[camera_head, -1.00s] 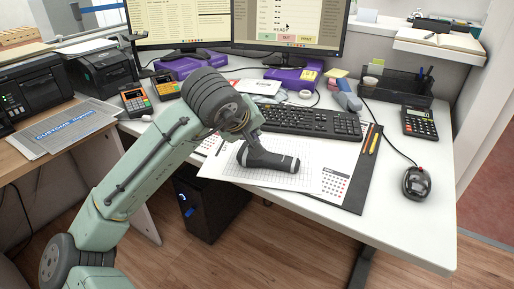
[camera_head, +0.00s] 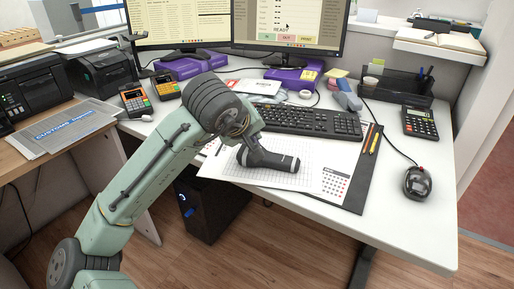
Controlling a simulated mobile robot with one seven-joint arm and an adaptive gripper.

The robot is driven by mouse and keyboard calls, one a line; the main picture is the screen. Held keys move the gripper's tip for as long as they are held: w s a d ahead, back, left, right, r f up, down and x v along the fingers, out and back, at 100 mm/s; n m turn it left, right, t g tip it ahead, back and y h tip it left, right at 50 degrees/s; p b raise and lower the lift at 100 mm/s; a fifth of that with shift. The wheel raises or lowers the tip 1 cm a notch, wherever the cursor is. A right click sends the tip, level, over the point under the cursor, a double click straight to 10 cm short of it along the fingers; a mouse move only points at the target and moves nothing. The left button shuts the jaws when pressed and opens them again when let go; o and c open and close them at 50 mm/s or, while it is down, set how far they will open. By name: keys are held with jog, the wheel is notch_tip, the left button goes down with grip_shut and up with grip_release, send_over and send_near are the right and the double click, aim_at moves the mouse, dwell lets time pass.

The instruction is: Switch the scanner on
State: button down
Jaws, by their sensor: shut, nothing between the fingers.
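My gripper (camera_head: 294,164) is the dark end of my arm, over the white grid paper (camera_head: 315,152) in front of the keyboard. It is shut and empty; its fingertips are small and hard to make out. No device is clearly marked as the scanner. Two handheld units with orange and dark faces, a front one (camera_head: 135,101) and a back one (camera_head: 166,88), stand at the desk's left, well apart from my gripper. A black machine (camera_head: 103,72) sits further left, beside a larger black printer (camera_head: 30,88). No power switch on any of these can be told.
My arm crosses the desk's left front. A keyboard (camera_head: 305,122), purple boxes (camera_head: 292,79), a calculator (camera_head: 420,122) and a corded mouse (camera_head: 417,183) occupy the desk. A computer tower (camera_head: 213,210) with a blue light stands below. The desk's front right is clear.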

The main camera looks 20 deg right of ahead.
jog(key=shift+f, duration=0.35)
jog(key=shift+r, duration=0.15)
jog(key=shift+r+p, duration=0.8)
jog(key=shift+p, duration=0.05)
notch_tip(320, 180, up, 6)
jog(key=p, duration=0.5)
